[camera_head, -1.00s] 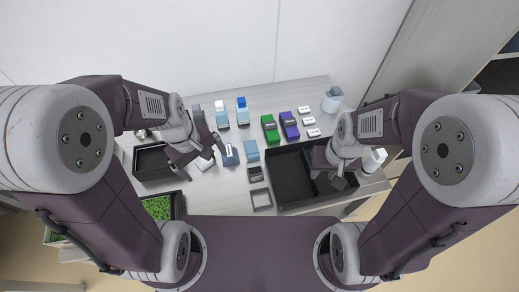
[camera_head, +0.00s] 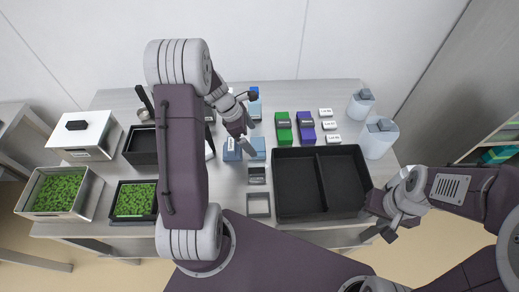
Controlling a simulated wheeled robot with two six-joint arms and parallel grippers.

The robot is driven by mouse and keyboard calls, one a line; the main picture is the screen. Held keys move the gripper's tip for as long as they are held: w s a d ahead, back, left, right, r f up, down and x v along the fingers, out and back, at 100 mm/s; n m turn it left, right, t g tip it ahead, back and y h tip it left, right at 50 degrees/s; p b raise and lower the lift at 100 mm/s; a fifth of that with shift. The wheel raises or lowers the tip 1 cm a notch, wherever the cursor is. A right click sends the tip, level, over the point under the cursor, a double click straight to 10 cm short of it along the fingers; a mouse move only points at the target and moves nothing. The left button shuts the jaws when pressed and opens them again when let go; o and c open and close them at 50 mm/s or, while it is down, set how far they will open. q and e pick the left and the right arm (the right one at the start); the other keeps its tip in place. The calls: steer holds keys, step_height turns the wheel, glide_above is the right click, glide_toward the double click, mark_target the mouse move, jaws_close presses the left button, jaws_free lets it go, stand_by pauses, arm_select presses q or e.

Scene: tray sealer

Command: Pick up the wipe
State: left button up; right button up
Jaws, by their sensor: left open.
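A small white patch, which may be the wipe (camera_head: 208,151), shows beside my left forearm in the head view. The arm hides most of it, so I cannot tell its shape. My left gripper (camera_head: 243,148) is open, pointing down over the blue blocks to the right of that patch. One blue block (camera_head: 231,154) and a lighter blue block (camera_head: 258,149) are close to its fingers. I cannot tell whether the fingers touch them. My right gripper (camera_head: 377,236) is off the front right of the table, beside the black tray; its finger gap is unclear.
A black two-part tray (camera_head: 318,183) lies at the right. Green (camera_head: 284,131) and purple (camera_head: 306,129) boxes, white labels and bottles (camera_head: 378,138) stand behind it. Trays of green pieces (camera_head: 58,192) and a white lidded box (camera_head: 83,136) are at the left.

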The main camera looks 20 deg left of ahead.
mark_target(258, 146)
arm_select(q)
steer(key=shift+a+f, duration=0.1)
steer(key=shift+f, duration=0.3)
steer(key=b+x, duration=0.1)
steer(key=x, duration=0.3)
steer(key=shift+w+d+f, duration=0.1)
steer(key=shift+w+d, duration=0.05)
steer(key=shift+d, duration=0.15)
steer(key=shift+f, duration=0.1)
steer(key=shift+c, duration=1.2)
steer(key=c, duration=1)
step_height(258, 146, up, 10)
steer(key=p, duration=0.2)
steer(key=shift+p, duration=0.3)
steer(key=shift+c, duration=0.2)
